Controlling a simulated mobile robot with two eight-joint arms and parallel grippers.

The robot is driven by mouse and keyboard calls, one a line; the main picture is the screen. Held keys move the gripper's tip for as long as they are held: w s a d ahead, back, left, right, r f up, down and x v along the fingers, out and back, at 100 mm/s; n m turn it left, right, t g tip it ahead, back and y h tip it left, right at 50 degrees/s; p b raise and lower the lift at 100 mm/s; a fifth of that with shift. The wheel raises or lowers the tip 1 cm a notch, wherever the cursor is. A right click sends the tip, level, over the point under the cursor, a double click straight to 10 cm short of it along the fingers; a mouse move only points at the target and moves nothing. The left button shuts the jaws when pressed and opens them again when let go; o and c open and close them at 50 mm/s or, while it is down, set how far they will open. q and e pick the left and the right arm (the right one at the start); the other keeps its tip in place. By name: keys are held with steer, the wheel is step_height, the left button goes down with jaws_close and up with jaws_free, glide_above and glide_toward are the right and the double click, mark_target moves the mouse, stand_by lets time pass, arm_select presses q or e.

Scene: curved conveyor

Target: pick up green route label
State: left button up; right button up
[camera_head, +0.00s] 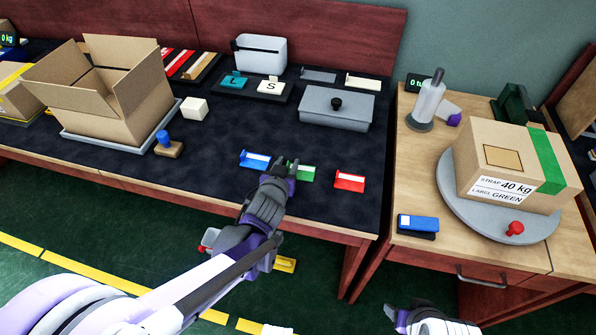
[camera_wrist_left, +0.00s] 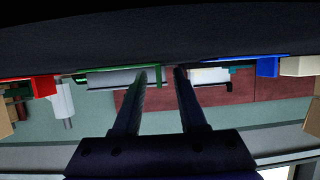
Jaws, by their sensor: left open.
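The green route label (camera_head: 303,174) lies on the dark mat near the table's front edge, between a blue label (camera_head: 255,160) and a red label (camera_head: 349,181). My left gripper (camera_head: 287,168) reaches over the front edge, and its fingers are at the left end of the green label, partly hiding it. In the left wrist view, which is upside down, the fingers are apart, with the green label (camera_wrist_left: 110,71) beyond the tips and mostly to the left. Nothing is held. My right gripper (camera_head: 420,310) shows only partly at the bottom edge; its jaws are unclear.
A grey lidded box (camera_head: 337,108) stands behind the labels. A stamp (camera_head: 168,145) and an open carton (camera_head: 105,92) are to the left. On the right-hand table a closed carton (camera_head: 510,165) sits on a round grey turntable (camera_head: 455,205). The mat around the labels is mostly clear.

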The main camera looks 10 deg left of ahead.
arm_select(q)
jaws_close()
stand_by(0.3)
